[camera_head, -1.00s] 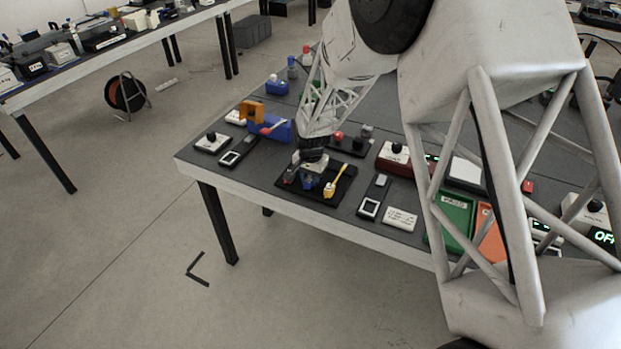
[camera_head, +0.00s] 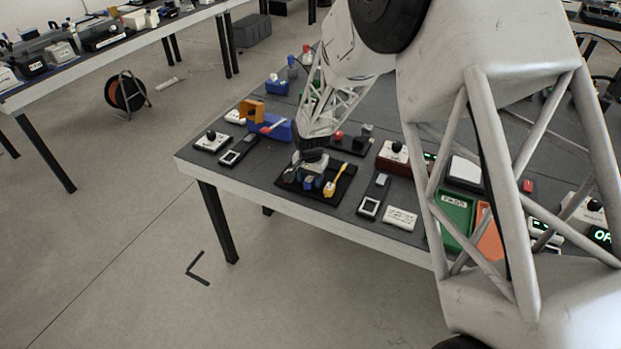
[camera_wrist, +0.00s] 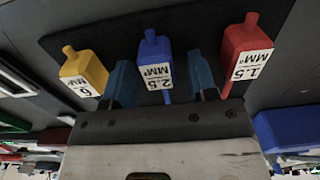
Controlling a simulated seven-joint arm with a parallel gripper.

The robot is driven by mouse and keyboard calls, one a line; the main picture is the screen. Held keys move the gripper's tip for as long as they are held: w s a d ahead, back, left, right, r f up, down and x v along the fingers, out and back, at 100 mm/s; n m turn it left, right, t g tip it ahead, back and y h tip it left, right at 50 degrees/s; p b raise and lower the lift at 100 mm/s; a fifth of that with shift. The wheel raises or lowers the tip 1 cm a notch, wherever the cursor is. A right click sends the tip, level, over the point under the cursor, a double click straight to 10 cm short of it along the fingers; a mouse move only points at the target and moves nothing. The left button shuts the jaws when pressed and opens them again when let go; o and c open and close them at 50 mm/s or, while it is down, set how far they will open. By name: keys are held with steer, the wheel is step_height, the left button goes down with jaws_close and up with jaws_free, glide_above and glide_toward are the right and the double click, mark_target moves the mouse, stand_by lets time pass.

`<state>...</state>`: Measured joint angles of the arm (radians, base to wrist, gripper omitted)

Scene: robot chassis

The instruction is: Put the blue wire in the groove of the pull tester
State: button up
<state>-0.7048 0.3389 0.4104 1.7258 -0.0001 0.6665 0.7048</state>
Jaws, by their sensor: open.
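The blue wire piece (camera_wrist: 154,62), labelled 2.5 MM², stands in the black holder (camera_wrist: 90,30) between a yellow piece (camera_wrist: 83,71) and a red piece (camera_wrist: 246,52). My gripper (camera_wrist: 160,80) is open, one teal finger on each side of the blue piece, with visible gaps between. In the head view my gripper (camera_head: 311,176) is low over the holder (camera_head: 334,197), with the yellow piece (camera_head: 330,188) to its right. The red piece is mostly hidden there. I cannot tell for certain which device is the pull tester; a blue device with an orange bracket (camera_head: 251,110) stands behind.
A white-framed device (camera_head: 369,207) and a white label block (camera_head: 401,218) stand right of the holder. A green tray (camera_head: 457,222) lies farther right, partly behind my arm. A knobbed white box (camera_head: 211,142) stands at the table's left corner.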

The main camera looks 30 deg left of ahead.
steer(key=shift+s+a+r, duration=0.1)
steer(key=shift+r, duration=1.9)
steer(key=shift+s+r, duration=0.1)
steer(key=shift+r, duration=1.85)
steer(key=shift+d+r, duration=0.15)
steer(key=shift+d, duration=0.05)
steer(key=s+d+r, duration=0.2)
steer(key=d+r, duration=0.5)
steer(key=d, duration=0.3)
steer(key=s+d+r+t, duration=0.1)
steer(key=s+d+r, duration=0.1)
steer(key=d+r, duration=0.6)
steer(key=s+d+r, duration=0.2)
steer(key=d+r, duration=0.3)
steer(key=d, duration=0.7)
steer(key=s+d+r, duration=0.2)
steer(key=s+d, duration=0.9)
steer(key=s, duration=0.1)
steer(key=s+d+r+t, duration=0.1)
steer(key=s+d, duration=1)
steer(key=s, duration=0.2)
steer(key=shift+r+t, duration=0.3)
steer(key=shift+r, duration=0.1)
